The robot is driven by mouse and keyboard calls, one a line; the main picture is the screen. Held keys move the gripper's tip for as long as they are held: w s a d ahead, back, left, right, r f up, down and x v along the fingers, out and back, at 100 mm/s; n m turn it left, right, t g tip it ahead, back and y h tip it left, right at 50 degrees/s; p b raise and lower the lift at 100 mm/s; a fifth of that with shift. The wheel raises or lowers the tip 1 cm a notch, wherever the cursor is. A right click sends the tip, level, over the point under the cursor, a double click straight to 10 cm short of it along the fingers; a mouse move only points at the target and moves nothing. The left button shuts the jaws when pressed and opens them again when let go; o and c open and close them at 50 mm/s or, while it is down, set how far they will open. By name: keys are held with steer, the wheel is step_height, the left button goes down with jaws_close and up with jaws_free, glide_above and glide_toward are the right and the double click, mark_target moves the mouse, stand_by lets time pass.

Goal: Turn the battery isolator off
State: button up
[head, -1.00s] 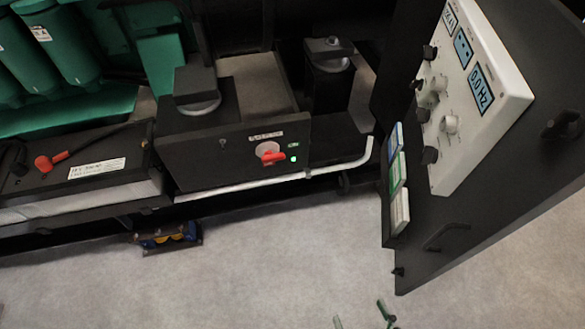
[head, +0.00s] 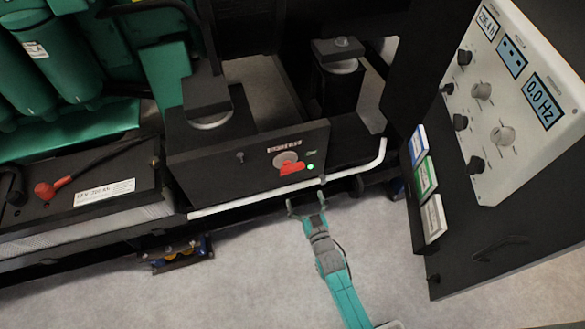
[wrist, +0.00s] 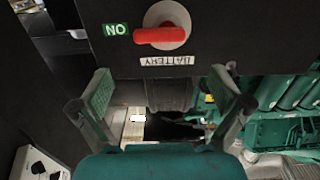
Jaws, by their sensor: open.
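The battery isolator is a red handle (head: 291,168) on a round grey plate, on the front of a black box (head: 225,165). A green light and a small green label sit at its right in the head view. In the wrist view the red handle (wrist: 160,35) lies roughly level, next to the green "ON" label (wrist: 116,29); the picture is upside down. My gripper (head: 307,205) is open and empty, just below and in front of the box. In the wrist view my gripper's fingers (wrist: 163,100) stand apart, short of the handle and not touching it.
A pale rail (head: 260,196) runs below the box, near my gripper. A battery (head: 85,190) with a red terminal cap is at the left. An open panel door with a meter face (head: 510,105) stands at the right. The grey floor (head: 240,285) is clear.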

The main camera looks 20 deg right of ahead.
mark_target(294, 171)
steer(key=w, duration=1.2)
steer(key=shift+w+r, duration=0.1)
steer(key=shift+w, duration=0.3)
steer(key=c, duration=0.8)
